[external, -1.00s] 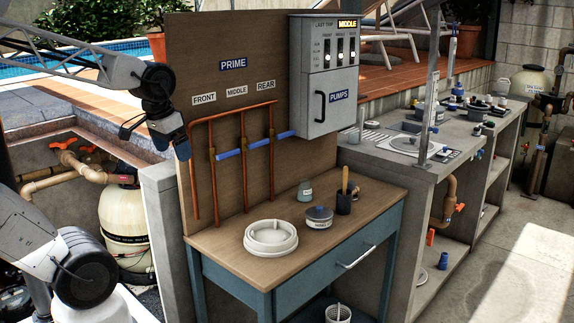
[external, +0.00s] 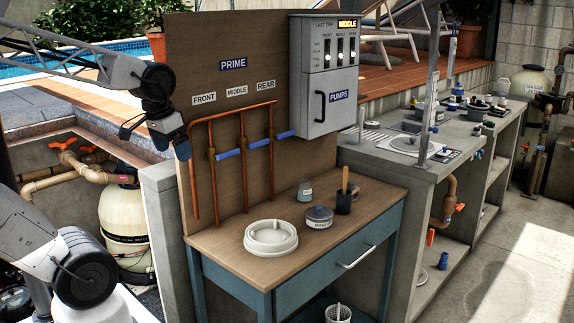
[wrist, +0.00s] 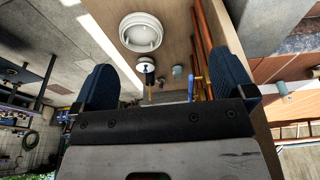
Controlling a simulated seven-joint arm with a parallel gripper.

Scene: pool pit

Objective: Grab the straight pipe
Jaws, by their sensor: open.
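Several straight copper pipes (external: 243,160) run vertically on the brown board, joined at the top by a crosspiece. Blue lengths and brass fittings cross them. I cannot tell whether one of these is the straight pipe; no loose straight pipe is clear on the workbench. My gripper (external: 155,145) hangs in front of the board's left edge, left of the pipes and above the bench. Its dark blue fingers are spread apart. In the wrist view my gripper (wrist: 163,62) is open with nothing between its fingers, and copper pipes (wrist: 201,45) show beside the right finger.
The wooden workbench (external: 215,243) holds a white round ring (external: 271,238), a labelled tin (external: 319,218), a small jar (external: 305,190) and a dark cup (external: 343,203). A grey pumps box (external: 323,80) sticks out from the board. A concrete counter (external: 385,156) stands at the right.

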